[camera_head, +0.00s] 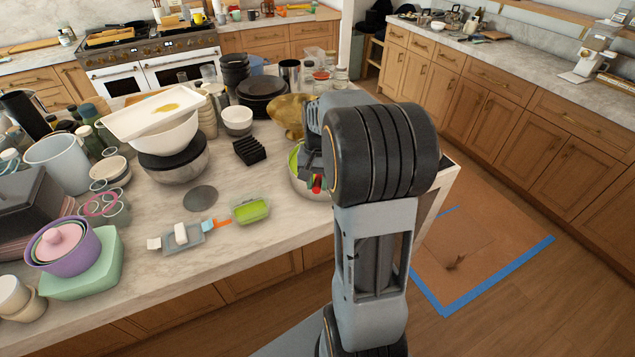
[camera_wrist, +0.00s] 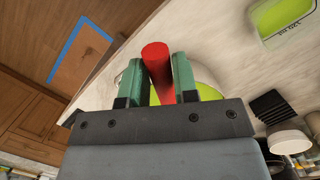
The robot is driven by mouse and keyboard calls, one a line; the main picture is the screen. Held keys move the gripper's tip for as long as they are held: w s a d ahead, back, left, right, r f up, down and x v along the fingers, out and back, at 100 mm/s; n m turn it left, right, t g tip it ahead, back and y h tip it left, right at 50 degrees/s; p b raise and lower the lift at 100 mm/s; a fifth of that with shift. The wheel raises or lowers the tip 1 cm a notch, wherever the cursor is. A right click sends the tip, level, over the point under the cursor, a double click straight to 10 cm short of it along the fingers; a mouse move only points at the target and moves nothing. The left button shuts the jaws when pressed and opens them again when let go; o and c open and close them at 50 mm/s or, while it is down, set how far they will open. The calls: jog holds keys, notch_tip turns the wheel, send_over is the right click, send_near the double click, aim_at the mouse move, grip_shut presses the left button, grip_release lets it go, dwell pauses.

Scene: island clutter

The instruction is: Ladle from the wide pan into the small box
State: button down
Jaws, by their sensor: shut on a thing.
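My gripper (camera_wrist: 158,75) is shut on a red handle (camera_wrist: 157,58), with one green finger on each side of it. The red handle shows as a small spot in the head view (camera_head: 316,184); its lower end is hidden. The wide pan (camera_head: 300,186), a metal bowl shape with green contents, stands near the counter's right end, under my gripper and partly covered by my arm. The small box (camera_head: 262,218), clear with green inside, lies on the counter left of the pan. It also shows at the top right of the wrist view (camera_wrist: 284,20).
A grey tray with white pieces (camera_head: 194,238) and an orange item (camera_head: 217,222) lie left of the box. A black rack (camera_head: 249,151) and a dark round disc (camera_head: 200,198) are behind it. Dense cookware fills the left and back. The counter front by the box is clear.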

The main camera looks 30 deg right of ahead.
jog(key=shift+s+a+f+t+h+b, duration=0.1)
jog(key=shift+f+t+h+b, duration=0.35)
jog(key=shift+f+b, duration=0.95)
jog(key=shift+s+a+f+t+h+b, duration=0.2)
jog(key=shift+f+t+b, duration=0.5)
jog(key=shift+b, duration=1.2)
jog(key=shift+w+d+f, duration=0.1)
jog(key=shift+d, duration=0.05)
jog(key=shift+r+p, duration=1.65)
jog(key=shift+r, duration=0.4)
